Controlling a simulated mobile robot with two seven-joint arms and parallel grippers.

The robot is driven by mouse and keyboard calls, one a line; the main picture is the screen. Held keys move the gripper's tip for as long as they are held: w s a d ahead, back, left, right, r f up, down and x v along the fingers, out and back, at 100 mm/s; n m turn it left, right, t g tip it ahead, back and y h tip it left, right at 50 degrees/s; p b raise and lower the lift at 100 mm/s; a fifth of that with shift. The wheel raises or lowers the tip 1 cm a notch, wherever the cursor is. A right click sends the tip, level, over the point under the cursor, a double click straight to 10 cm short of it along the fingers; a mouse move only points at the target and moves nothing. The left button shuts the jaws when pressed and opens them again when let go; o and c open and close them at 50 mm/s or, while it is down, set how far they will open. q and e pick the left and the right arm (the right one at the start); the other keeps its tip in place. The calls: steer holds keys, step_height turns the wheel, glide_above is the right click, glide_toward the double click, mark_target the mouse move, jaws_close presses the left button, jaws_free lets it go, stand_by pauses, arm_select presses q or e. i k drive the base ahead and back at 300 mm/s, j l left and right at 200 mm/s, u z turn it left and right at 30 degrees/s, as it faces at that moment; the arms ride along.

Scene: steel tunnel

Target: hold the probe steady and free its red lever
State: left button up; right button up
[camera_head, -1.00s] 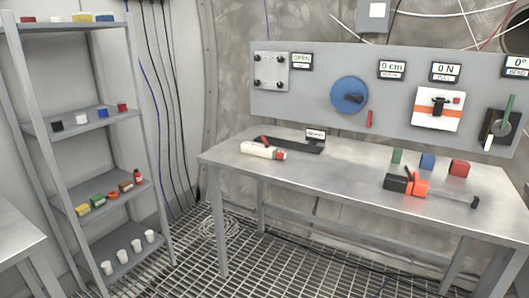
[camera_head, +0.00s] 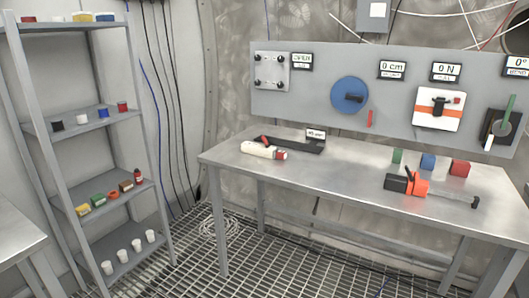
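A white cylinder with a red end cap (camera_head: 263,151) lies on its side on the steel table, toward its left end. It looks like the probe, but I cannot be sure. A small red bar (camera_head: 263,139) shows just behind it, by a flat dark holder (camera_head: 305,146). I cannot tell whether this bar is the lever or which part it joins. A small display (camera_head: 316,134) stands at the holder's back; its text is too small to read surely. Neither of my grippers is in view.
The steel table (camera_head: 330,180) is clear at its front and middle. An orange and black tool (camera_head: 420,186) and green, blue and red blocks (camera_head: 428,161) stand at its right. A grey panel (camera_head: 300,95) with a blue wheel (camera_head: 348,95) rises behind. A shelf (camera_head: 95,124) stands left.

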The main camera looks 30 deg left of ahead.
mark_target(267, 144)
steer(key=i+j, duration=0.35)
steer(key=j, duration=0.15)
steer(key=i+j, duration=0.35)
steer(key=j, duration=0.2)
steer(key=i+j, duration=0.3)
steer(key=j, duration=0.2)
steer(key=i+j, duration=0.35)
steer(key=j, duration=0.15)
steer(key=i+j, duration=0.35)
steer(key=j, duration=0.15)
steer(key=i+j, duration=0.35)
steer(key=j, duration=0.2)
steer(key=k, duration=0.25)
